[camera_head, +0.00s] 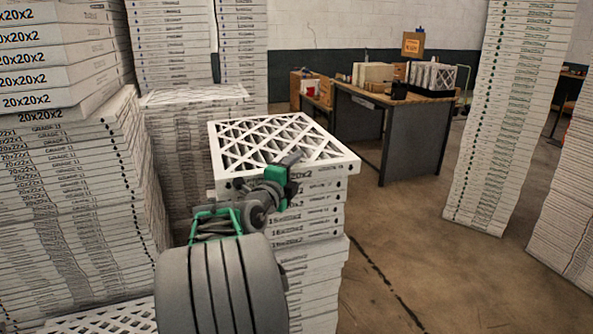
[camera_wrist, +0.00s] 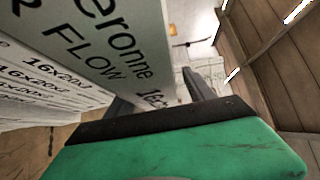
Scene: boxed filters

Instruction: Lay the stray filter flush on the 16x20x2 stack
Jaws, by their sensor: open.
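The stray filter, a white-framed panel with a diamond lattice (camera_head: 325,151), lies on top of the 16x20x2 stack (camera_head: 320,222). It sticks out past the stack's right side, so its edges do not line up with the filters below. In the wrist view the stray filter's printed side (camera_wrist: 105,45) is very close, with the labelled stack (camera_wrist: 35,85) to its left. My gripper (camera_head: 290,163) is open at the filter's near edge. In the wrist view the filter's edge reaches toward the space between my dark fingers (camera_wrist: 160,98); contact cannot be told.
Tall filter stacks (camera_head: 65,190) crowd the left, with a lower stack (camera_head: 190,130) behind. A leaning tall stack (camera_head: 505,110) stands at the right. A workbench (camera_head: 420,135) stands behind, with boxes on it. The floor (camera_head: 430,265) right of the task stack is clear.

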